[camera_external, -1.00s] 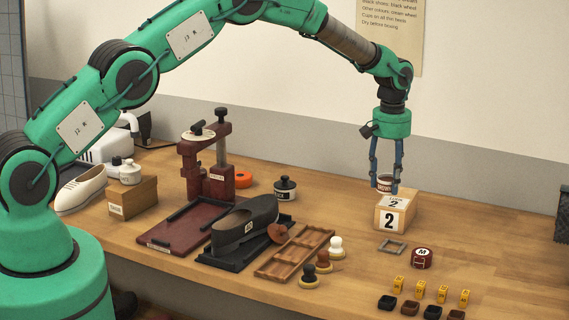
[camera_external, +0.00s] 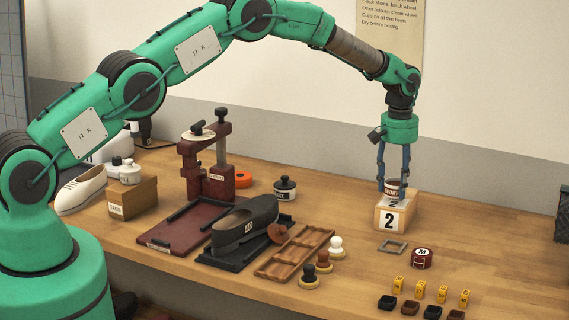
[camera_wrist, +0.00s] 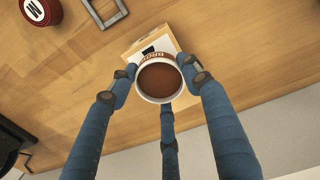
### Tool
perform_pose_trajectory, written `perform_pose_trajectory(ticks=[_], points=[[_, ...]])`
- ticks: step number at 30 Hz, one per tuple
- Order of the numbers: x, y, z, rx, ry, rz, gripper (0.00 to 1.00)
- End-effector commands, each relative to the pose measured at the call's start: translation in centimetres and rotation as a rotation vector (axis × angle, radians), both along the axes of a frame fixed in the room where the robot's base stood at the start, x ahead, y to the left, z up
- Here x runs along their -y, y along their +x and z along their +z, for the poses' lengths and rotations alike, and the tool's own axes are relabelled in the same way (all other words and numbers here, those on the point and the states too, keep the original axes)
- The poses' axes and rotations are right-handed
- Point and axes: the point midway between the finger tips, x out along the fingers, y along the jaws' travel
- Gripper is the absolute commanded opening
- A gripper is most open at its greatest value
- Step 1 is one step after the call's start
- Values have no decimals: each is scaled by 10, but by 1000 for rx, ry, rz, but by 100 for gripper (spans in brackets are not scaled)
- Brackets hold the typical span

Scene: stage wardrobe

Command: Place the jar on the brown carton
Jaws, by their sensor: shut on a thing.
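The jar is upright over a tan carton (camera_external: 390,221) marked "2". In the wrist view the fingers hold the jar (camera_wrist: 158,79) around its sides, with the carton (camera_wrist: 148,42) below it. I cannot tell whether the jar's bottom touches the carton top.
A grey frame (camera_external: 392,247) and a dark red tin marked M (camera_external: 421,259) lie in front of carton 2. Yellow number blocks (camera_external: 420,289) and small dark cups (camera_external: 410,307) are at the front right. A black shoe (camera_external: 245,225) and wooden tray (camera_external: 290,258) are left.

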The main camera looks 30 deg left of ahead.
Motion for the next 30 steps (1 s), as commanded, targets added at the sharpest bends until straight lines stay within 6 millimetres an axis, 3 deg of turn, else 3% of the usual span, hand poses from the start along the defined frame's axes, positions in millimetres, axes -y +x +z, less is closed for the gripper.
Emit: perform_pose_trajectory(ticks=[5, 19, 20, 22, 30], points=[[0, 0, -16, 1, -1, 0, 14], [0, 0, -21, 0, 0, 0, 14], [0, 0, -21, 0, 0, 0, 54], [0, 0, -21, 0, 0, 0, 67], [0, 0, -21, 0, 0, 0, 67]])
